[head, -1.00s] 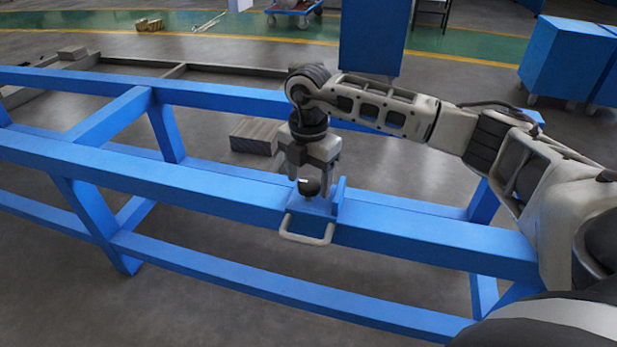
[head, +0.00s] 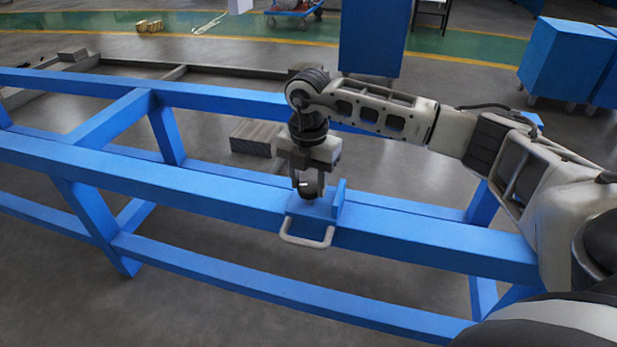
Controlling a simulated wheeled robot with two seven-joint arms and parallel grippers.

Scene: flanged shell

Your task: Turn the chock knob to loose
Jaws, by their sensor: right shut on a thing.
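The chock (head: 326,208) is a blue block with an upright plate, sitting on the front blue beam. A pale handle loop (head: 306,240) sticks out from its front. The dark round chock knob (head: 309,188) is on top of the chock, with a small white mark on it. My right gripper (head: 309,186) points down from above and is shut on the knob, its fingers partly hiding it. My left gripper is not in view.
The blue frame's long beams (head: 170,188) run across the view with open gaps between them. A stack of grey-brown blocks (head: 253,137) lies on the floor behind the chock. Blue cabinets (head: 567,60) stand at the back right.

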